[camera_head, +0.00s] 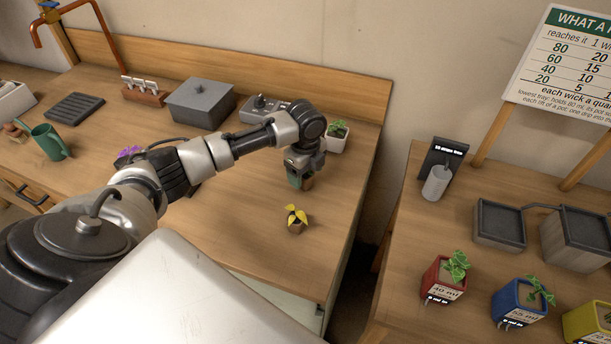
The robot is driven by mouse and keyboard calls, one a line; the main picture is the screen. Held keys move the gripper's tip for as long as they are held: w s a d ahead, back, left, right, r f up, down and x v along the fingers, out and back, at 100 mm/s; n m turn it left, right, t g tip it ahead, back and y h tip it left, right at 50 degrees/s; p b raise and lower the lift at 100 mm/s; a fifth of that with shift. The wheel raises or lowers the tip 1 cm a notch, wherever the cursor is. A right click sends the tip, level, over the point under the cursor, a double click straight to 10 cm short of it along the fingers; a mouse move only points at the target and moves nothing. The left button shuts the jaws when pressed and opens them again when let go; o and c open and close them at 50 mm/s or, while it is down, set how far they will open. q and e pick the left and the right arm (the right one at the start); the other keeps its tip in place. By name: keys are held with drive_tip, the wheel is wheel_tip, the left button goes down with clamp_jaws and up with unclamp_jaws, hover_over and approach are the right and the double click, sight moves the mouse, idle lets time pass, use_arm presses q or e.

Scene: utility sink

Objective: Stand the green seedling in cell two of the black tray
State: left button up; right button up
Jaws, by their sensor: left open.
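My left gripper (301,166) reaches over the wooden counter from the left and points down, open. A small brown plug or pot (307,183) shows just below and beside its fingers. The gripper hides most of it, and I cannot tell whether it carries the green seedling. A green plant (338,129) in a white pot stands behind the gripper. A yellow seedling (297,215) in a brown plug stands in front of it. A purple seedling (129,152) shows behind my left arm. My arm covers the counter beside it, and I cannot make out the black tray's cells. My right gripper is out of view.
A dark ribbed tray (75,108), a green watering can (50,142), a grey lidded box (201,103) and a grey device (266,110) stand along the back. A gap separates the right bench, with red (442,281) and blue (518,303) pots.

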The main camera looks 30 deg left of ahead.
use_arm(q)
drive_tip(key=shift+f, duration=0.45)
drive_tip(key=c, duration=1.1)
